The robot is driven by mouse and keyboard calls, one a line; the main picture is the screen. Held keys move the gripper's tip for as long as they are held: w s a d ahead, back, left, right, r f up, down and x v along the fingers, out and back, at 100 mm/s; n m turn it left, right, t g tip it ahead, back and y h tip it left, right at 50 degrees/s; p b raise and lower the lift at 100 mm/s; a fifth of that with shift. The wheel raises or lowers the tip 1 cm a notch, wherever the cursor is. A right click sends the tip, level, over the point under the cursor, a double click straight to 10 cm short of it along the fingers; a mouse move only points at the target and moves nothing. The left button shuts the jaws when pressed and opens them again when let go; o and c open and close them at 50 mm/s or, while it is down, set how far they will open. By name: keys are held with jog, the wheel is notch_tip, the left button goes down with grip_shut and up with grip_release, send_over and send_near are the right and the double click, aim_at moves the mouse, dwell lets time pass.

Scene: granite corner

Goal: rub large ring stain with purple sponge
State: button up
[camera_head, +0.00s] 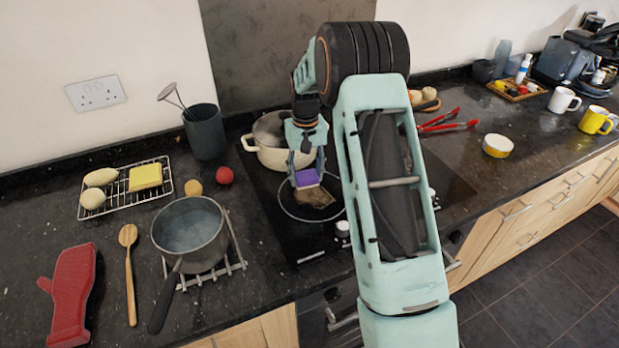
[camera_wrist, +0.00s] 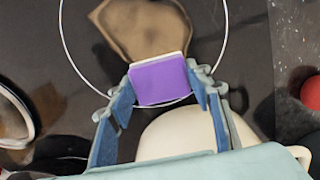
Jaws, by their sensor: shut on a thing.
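The purple sponge (camera_wrist: 160,80) is held between the two fingers of my gripper (camera_wrist: 165,95). In the head view the sponge (camera_head: 306,178) is just above the hob, beside the brown stain (camera_head: 318,198). The brown irregular stain (camera_wrist: 140,28) lies on the dark hob, inside a thin pale ring (camera_wrist: 226,20). The sponge overlaps the near part of the stain in the wrist view. I cannot tell whether it touches the surface. My gripper (camera_head: 305,165) points down at the hob and is shut on the sponge.
A cream pot (camera_head: 270,158) stands on the hob close behind my gripper. A grey saucepan (camera_head: 190,232) sits on a trivet to the left. Red tongs (camera_head: 445,125) and a yellow-and-white round dish (camera_head: 497,146) lie to the right. The counter between dish and mugs is mostly clear.

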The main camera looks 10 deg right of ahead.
aim_at(330, 207)
jog(key=shift+w+a+f, duration=0.1)
jog(key=shift+w+a, duration=0.05)
jog(key=shift+w, duration=0.25)
jog(key=shift+w+d, duration=0.2)
jog(key=shift+d, duration=0.8)
jog(key=shift+s+d+b, duration=0.2)
jog(key=shift+s+b, duration=0.05)
jog(key=shift+s, duration=0.75)
jog(key=shift+s+d+b, duration=0.15)
jog(key=shift+s+b, duration=0.1)
jog(key=shift+s, duration=0.7)
jog(key=shift+s+d+b, duration=0.25)
jog(key=shift+s+b, duration=0.1)
jog(key=shift+s, duration=0.8)
jog(key=shift+s+d+b, duration=0.2)
jog(key=shift+s+b, duration=0.15)
jog(key=shift+s, duration=0.75)
jog(key=shift+s+d+b, duration=0.15)
jog(key=shift+s+d, duration=0.05)
jog(key=shift+s, duration=0.7)
jog(key=shift+s+d+b, duration=0.15)
jog(key=shift+s, duration=0.7)
jog(key=shift+r, duration=0.2)
jog(key=shift+w+r+p, duration=0.1)
jog(key=shift+r+p, duration=1.95)
jog(key=shift+r, duration=0.9)
